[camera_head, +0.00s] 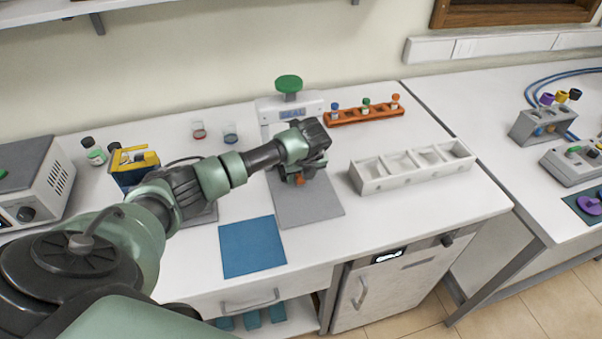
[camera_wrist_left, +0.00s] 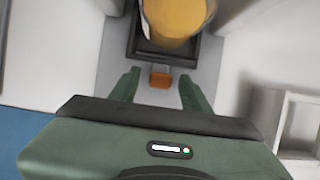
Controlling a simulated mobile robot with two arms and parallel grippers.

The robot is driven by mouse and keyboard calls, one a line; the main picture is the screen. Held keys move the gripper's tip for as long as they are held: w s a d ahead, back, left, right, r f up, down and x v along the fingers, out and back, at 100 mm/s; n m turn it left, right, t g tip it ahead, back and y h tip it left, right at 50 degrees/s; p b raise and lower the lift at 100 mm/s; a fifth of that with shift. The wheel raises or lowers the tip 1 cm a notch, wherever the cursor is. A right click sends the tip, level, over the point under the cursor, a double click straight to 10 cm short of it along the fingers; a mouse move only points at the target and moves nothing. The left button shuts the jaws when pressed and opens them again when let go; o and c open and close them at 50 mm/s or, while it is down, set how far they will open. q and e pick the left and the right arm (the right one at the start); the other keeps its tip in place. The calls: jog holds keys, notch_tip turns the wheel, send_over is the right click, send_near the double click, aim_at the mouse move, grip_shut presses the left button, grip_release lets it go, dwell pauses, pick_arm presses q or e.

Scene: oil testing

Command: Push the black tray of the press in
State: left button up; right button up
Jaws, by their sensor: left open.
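The press (camera_head: 290,108) is white with a green knob on top and stands on a grey base plate (camera_head: 312,208). In the left wrist view, its black tray (camera_wrist_left: 163,60) shows near the top, with a small orange handle (camera_wrist_left: 160,80) on its front. A container with yellow-orange contents (camera_wrist_left: 178,17) stands in the tray. My left gripper (camera_head: 303,172) is in front of the press, low over the base plate. It is open and empty, its fingers (camera_wrist_left: 160,88) on either side of the orange handle, with gaps between. In the head view my arm and gripper hide most of the tray.
A white rack with compartments (camera_head: 413,175) stands to the right. An orange rack (camera_head: 363,116) with small capped vials is behind. A blue mat (camera_head: 251,247) lies in front at the left.

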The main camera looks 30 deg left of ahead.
pick_arm(q)
grip_shut()
jog(key=shift+w, duration=0.1)
dwell(1.3)
